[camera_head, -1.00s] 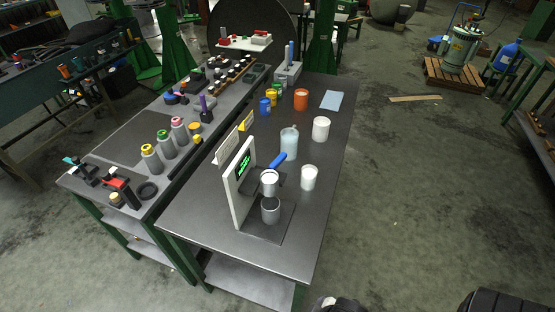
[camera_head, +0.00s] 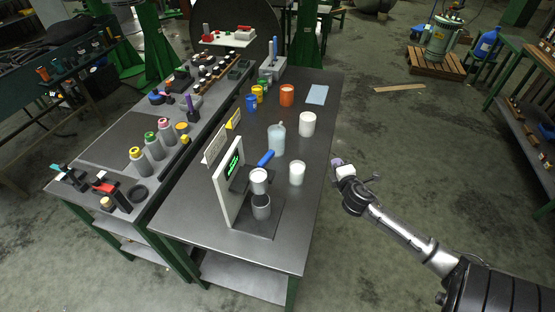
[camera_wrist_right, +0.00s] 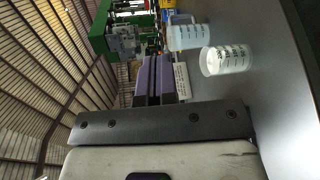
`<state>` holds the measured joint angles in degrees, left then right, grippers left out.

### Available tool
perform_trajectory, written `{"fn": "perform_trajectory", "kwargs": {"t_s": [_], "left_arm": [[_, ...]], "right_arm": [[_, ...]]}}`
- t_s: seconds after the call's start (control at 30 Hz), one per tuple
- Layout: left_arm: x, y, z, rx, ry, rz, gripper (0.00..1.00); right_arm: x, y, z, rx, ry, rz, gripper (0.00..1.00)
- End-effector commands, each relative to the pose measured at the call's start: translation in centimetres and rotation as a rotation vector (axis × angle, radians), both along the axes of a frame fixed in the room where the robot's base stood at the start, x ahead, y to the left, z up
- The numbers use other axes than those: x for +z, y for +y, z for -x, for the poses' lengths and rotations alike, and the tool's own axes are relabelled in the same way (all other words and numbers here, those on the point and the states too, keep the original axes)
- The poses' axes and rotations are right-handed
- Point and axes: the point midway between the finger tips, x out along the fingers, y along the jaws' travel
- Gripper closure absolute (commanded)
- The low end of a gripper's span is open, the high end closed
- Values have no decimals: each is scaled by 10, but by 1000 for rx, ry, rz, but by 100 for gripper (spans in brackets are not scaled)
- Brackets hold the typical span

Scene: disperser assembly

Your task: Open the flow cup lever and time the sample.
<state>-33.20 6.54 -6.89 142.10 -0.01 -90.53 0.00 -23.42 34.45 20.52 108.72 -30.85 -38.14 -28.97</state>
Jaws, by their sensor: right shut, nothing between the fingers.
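The flow cup (camera_head: 259,175) sits in its stand (camera_head: 228,195) on the front of the grey table, with a blue lever (camera_head: 266,159) sticking out toward the back. A grey receiving cup (camera_head: 261,206) stands on the base plate below it. The green timer display (camera_head: 234,165) is lit on the stand's panel; its digits are too small to read. My right gripper (camera_head: 337,163) is off the table's right edge, shut and empty, apart from the lever. Its purple fingers (camera_wrist_right: 153,78) show together in the right wrist view. My left gripper is not in view.
Coloured pots (camera_head: 287,95) and a blue cloth (camera_head: 317,94) lie farther back. A side bench (camera_head: 110,165) holds bottles at left.

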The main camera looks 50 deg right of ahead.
Motion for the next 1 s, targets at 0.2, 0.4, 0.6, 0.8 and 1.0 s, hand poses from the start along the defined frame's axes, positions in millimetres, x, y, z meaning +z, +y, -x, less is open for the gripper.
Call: {"fn": "perform_trajectory", "kwargs": {"t_s": [0.2,0.4,0.6,0.8,1.0], "left_arm": [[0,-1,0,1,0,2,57],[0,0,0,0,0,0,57],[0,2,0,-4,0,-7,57],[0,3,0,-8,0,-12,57],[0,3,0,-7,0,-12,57]], "right_arm": [[1,4,-18,308,156,442,100],[-4,42,-30,603,249,853,100],[-1,79,-32,790,251,1192,100],[0,90,-31,825,263,1360,100],[0,90,-31,817,281,1411,100]]}}
